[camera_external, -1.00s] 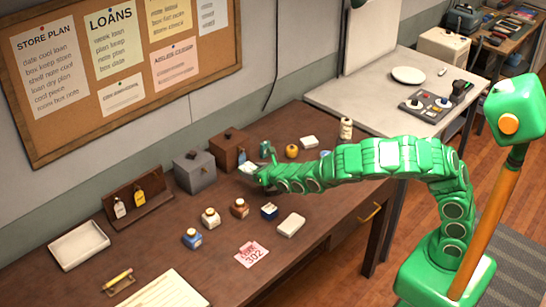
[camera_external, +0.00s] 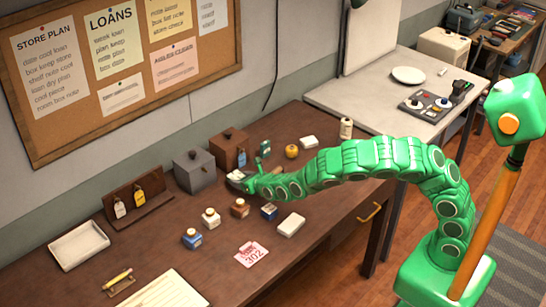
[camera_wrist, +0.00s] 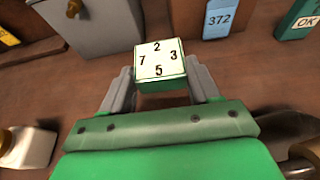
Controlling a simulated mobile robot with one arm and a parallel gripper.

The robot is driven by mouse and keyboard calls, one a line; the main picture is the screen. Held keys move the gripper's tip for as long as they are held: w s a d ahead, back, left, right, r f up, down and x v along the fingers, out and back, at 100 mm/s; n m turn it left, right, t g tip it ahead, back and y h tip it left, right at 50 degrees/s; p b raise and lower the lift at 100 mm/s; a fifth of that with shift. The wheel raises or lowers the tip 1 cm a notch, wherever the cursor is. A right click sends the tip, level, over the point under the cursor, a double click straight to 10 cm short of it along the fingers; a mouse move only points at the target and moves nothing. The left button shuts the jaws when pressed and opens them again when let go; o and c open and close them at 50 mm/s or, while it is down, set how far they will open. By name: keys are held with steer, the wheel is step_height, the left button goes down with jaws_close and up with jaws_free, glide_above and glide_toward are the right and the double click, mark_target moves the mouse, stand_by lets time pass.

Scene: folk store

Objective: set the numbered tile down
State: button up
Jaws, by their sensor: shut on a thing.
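The numbered tile (camera_wrist: 160,62) is a small block with green sides and a white top marked 2, 3, 5 and 7. My gripper (camera_wrist: 161,84) is shut on it, with one grey finger on each side, in the wrist view. In the external view my gripper (camera_external: 240,181) is low over the brown desk, in front of the grey box. The tile is too small there to make out clearly. I cannot tell whether its underside touches the desk.
A grey knobbed box (camera_external: 195,171) and a brown box (camera_external: 228,148) stand behind my gripper. A blue 372 tag (camera_wrist: 218,18) and a green OK block (camera_wrist: 299,22) are beyond the tile. Several small bottles, including a brown one (camera_external: 239,208), stand in front.

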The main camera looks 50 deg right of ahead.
steer(key=shift+f, duration=1.4)
steer(key=shift+f, duration=0.15)
steer(key=o, duration=1.2)
steer(key=shift+c, duration=0.2)
steer(key=shift+r, duration=0.2)
steer(key=shift+s+r, duration=0.25)
steer(key=shift+s, duration=0.4)
steer(key=shift+v, duration=5.3)
